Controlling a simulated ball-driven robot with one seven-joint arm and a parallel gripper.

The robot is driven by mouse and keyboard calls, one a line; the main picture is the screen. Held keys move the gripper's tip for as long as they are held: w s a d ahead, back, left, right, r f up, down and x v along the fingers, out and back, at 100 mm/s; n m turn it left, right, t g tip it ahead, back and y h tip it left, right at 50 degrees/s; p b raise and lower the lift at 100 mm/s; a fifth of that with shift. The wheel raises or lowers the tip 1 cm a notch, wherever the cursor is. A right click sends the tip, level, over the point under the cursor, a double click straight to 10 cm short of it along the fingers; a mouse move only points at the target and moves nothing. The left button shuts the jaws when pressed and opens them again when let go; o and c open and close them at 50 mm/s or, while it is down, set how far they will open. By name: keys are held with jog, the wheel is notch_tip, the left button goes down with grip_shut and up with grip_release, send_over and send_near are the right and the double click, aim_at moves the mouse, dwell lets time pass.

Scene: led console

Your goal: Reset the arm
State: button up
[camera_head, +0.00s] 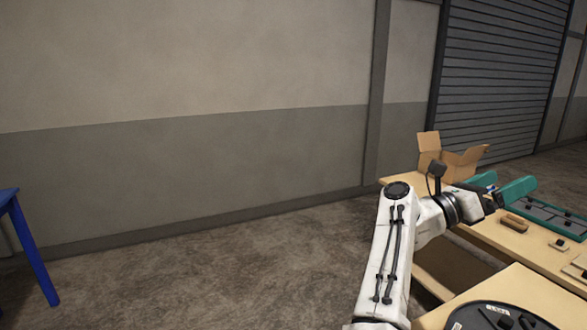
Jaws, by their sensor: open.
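My white arm rises from the bottom of the head view and bends right over the wooden table (487,236). A teal-edged console panel (548,219) with a dark grey face lies on the table just right of the gripper and is cut off by the picture's edge. I cannot tell how far the gripper is above the table.
An open cardboard box (463,160) is behind the gripper. A small brown block (515,223) and a small dark-topped piece (559,244) lie on the table. A black round tray (470,318) is at the bottom. A blue stand (35,255) is far left. The floor between is clear.

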jog(key=s+a+f+m+t+y, duration=0.25)
jog(key=f+m+t+y, duration=0.35)
jog(key=m, duration=0.4)
jog(key=s+a+f+m+t+y, duration=0.2)
jog(key=a+f+m+t+y, duration=0.15)
jog(key=f+m+y, duration=0.6)
jog(key=s+a+f+m+t+y, duration=0.25)
jog(key=f+m+t+y, duration=0.35)
jog(key=m, duration=0.5)
jog(key=s+a+f+n+g, duration=0.2)
jog(key=s+f+n+g, duration=0.15)
jog(key=s+f, duration=0.4)
jog(key=s+a+f+n+g+y, duration=0.15)
jog(key=s+f+g, duration=0.3)
jog(key=s, duration=0.65)
jog(key=s+a+f+n+g, duration=0.25)
jog(key=s+f+g, duration=0.3)
jog(key=s, duration=0.45)
jog(key=s+d+f+g+b, duration=0.1)
jog(key=s+f+b, duration=0.2)
jog(key=f+b, duration=0.9)
jog(key=s+f+g+b, duration=0.1)
jog(key=s+f+b, duration=0.2)
jog(key=f+b, duration=0.9)
jog(key=s+d+f+g+b, duration=0.1)
jog(key=s+f+b, duration=0.3)
jog(key=f+b, duration=0.9)
notch_tip(320, 180, up, 18)
jog(key=p, duration=2.4)
jog(key=shift+w+a, duration=0.15)
